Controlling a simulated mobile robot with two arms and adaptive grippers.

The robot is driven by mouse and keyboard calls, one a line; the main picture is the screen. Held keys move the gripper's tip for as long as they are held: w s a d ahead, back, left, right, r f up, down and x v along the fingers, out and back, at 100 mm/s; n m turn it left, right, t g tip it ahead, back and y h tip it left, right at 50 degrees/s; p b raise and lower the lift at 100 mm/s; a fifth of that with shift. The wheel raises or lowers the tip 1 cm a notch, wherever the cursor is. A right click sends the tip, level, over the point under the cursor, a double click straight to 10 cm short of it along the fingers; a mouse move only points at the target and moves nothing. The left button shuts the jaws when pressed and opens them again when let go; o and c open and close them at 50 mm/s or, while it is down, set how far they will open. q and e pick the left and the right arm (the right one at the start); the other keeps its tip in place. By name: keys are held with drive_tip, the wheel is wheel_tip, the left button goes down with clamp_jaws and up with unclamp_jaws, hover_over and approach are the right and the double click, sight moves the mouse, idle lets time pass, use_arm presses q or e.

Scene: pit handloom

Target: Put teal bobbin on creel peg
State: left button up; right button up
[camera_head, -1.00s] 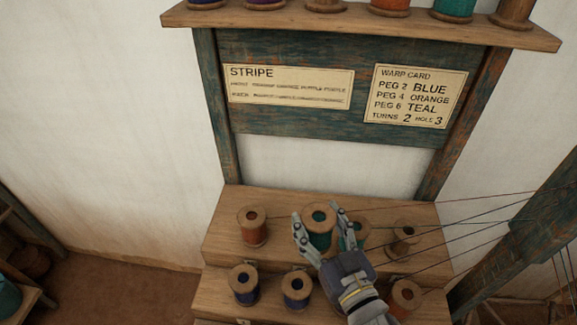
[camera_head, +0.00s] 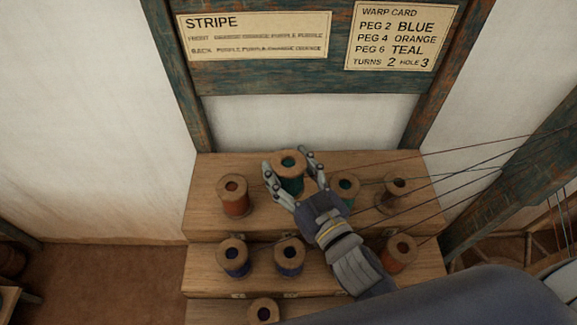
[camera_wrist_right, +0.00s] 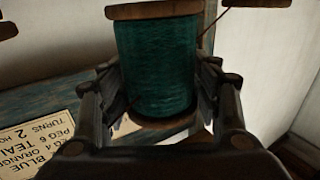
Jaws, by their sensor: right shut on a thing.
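My right gripper (camera_head: 291,166) is shut on a teal bobbin (camera_head: 288,183) with wooden end flanges, one finger on each side. In the right wrist view the teal thread (camera_wrist_right: 158,65) fills the space between the fingers. The bobbin appears over the back of the creel's upper step (camera_head: 215,165), between an orange bobbin (camera_head: 234,200) and another teal bobbin (camera_head: 345,193). Its lower end is hidden in the head view, so I cannot tell whether it sits on a peg. My left gripper is not in view.
A brown bobbin (camera_head: 392,197) stands right on the upper step. Two blue bobbins (camera_head: 233,260) and an orange one (camera_head: 399,257) stand on the step below. Threads (camera_head: 470,178) run right to a dark frame post (camera_head: 520,190). A warp card (camera_head: 400,40) lists peg 6 teal.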

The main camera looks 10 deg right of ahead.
drive_tip(key=shift+f+b, duration=0.55)
drive_tip(key=shift+f, duration=0.25)
drive_tip(key=shift+f+b, duration=1.45)
drive_tip(key=shift+f, duration=0.25)
use_arm(q)
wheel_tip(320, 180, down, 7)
drive_tip(key=b, duration=0.2)
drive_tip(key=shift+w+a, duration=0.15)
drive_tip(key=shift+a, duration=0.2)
use_arm(e)
drive_tip(key=shift+f, duration=1.5)
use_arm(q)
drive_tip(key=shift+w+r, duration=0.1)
use_arm(e)
drive_tip(key=o, duration=1.2)
drive_tip(key=shift+o, duration=0.2)
drive_tip(key=o, duration=0.3)
drive_tip(key=shift+o, duration=0.3)
